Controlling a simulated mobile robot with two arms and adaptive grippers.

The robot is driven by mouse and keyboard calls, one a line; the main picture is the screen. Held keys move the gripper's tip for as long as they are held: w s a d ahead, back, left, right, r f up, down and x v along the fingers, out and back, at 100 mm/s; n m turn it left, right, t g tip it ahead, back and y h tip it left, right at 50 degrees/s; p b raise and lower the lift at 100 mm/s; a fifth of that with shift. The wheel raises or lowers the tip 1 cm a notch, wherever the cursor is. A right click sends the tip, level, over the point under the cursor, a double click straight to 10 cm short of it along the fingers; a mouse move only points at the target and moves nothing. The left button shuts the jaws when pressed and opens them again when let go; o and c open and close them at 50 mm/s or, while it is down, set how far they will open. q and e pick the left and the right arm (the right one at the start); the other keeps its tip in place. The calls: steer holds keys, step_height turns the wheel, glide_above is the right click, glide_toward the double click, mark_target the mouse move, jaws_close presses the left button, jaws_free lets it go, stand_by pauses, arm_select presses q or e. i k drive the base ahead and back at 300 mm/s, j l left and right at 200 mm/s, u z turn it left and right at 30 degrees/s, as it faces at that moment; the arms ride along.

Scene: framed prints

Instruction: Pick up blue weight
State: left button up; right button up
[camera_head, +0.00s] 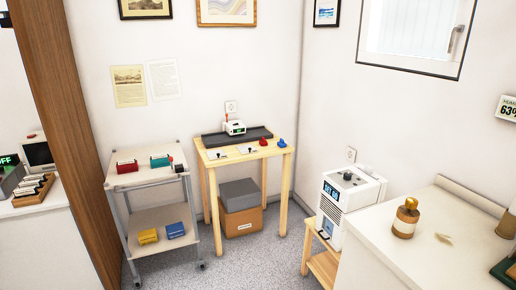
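The blue weight (282,143) is a small blue object with a knob-like top. It sits at the right end of a light wooden table (270,151) against the back wall. A similar red weight (263,142) stands just to its left. Neither of my grippers shows in the head view, so I cannot see how they stand.
A grey wheeled cart (140,180) with red, green, yellow and blue boxes stands left of the table. A white machine (340,190) on a low wooden stand and a white counter (425,245) are at the right. Grey carpet (240,262) lies clear in front.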

mark_target(282, 144)
steer(key=i+z, duration=0.15)
steer(key=i, duration=0.5)
steer(key=i+j+z, duration=0.15)
steer(key=i, duration=0.5)
steer(key=j, duration=0.05)
